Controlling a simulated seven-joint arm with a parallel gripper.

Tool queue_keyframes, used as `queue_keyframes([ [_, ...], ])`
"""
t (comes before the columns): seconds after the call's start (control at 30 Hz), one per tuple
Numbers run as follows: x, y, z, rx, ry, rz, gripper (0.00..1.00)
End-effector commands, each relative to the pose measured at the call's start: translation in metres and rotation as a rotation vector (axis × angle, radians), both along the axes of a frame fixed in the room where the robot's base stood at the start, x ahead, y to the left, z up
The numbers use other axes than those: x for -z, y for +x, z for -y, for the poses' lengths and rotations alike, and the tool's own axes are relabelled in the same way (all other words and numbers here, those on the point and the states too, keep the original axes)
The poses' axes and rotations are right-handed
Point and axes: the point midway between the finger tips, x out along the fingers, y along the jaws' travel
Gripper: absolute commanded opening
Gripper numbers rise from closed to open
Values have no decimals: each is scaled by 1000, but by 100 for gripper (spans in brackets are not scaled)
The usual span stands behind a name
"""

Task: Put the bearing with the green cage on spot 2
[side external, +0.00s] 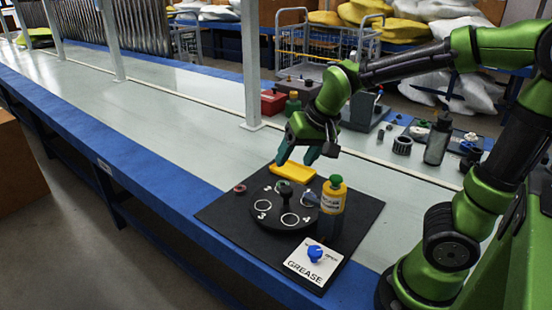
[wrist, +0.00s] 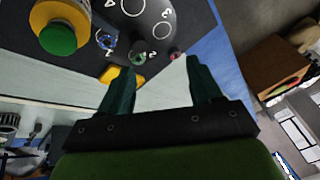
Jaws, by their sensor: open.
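My gripper (side external: 297,158) is open and empty, above the yellow block side of the black mat. Its two dark green fingers (wrist: 160,65) are apart in the wrist view. A round black plate (side external: 268,224) has white ringed, numbered spots and a dark central knob (side external: 285,188). A bluish bearing (wrist: 106,40) lies on the plate beside the bottle. A reddish bearing (side external: 240,188) lies off the plate on the mat. I cannot read which ring is spot 2 with certainty.
A yellow bottle with a green cap (side external: 332,200) stands close beside the plate. A yellow block (side external: 293,171) lies behind it. A grease card (side external: 300,265) with a blue knob (side external: 315,253) is at the front. Loose parts and a dark bottle (side external: 437,142) stand at right.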

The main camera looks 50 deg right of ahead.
Motion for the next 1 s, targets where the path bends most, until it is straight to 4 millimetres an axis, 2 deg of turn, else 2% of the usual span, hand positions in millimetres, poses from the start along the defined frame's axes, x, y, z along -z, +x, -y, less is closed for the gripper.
queue_keyframes([
  [0.03,-13,-18,-11,-33,30,45,64],
  [0.1,-25,-38,-27,-82,53,91,64],
  [0.2,-35,-64,-44,-142,61,147,64],
  [0.33,-39,-84,-59,-192,51,194,64],
  [0.5,-39,-93,-65,-214,43,212,64],
  [1.0,-40,-93,-65,-214,43,212,64],
])
